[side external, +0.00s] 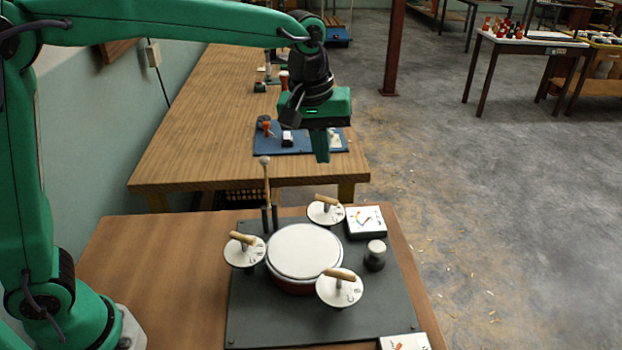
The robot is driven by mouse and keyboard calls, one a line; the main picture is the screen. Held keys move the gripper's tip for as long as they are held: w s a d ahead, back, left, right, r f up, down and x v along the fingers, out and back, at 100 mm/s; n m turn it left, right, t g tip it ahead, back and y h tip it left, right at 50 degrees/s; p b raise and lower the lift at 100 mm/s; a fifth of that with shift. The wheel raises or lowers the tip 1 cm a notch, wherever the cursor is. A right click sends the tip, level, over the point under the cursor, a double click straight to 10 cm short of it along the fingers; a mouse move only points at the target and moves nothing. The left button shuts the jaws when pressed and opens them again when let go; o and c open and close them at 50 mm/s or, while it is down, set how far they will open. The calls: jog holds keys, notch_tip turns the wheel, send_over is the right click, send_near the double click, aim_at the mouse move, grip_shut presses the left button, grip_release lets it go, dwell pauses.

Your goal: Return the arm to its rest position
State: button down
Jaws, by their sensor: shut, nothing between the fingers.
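My gripper (321,147) is shut and empty, pointing down. It hangs in the air above the far part of the brown table (150,262), clear of everything on it. My green arm reaches across from the left at the top of the picture. Below the gripper, a dark board (250,325) on the table bears a drum with a round white top (304,251). Around the drum stand three white discs with wooden handles, at the back (326,214), left (244,255) and front right (339,291).
An upright stick with a pale ball tip (265,162) stands behind the drum. A white gauge box (366,221) and a dark knob (375,255) are at its right. A wooden bench (200,130) with a blue mat (262,148) lies beyond. Open floor is at the right.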

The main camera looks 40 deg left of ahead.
jog(key=s+a+r+m+t, duration=0.2)
jog(key=s+a+r+m, duration=0.1)
jog(key=s+a, duration=0.75)
jog(key=s+a+f+m+t, duration=0.1)
jog(key=s+a+f, duration=0.1)
jog(key=s, duration=0.3)
jog(key=s+a+f+m, duration=0.2)
jog(key=s, duration=0.4)
jog(key=shift+s+a+f+t+y, duration=0.15)
jog(key=shift+s+a+t+y, duration=0.15)
jog(key=shift+a+t, duration=0.1)
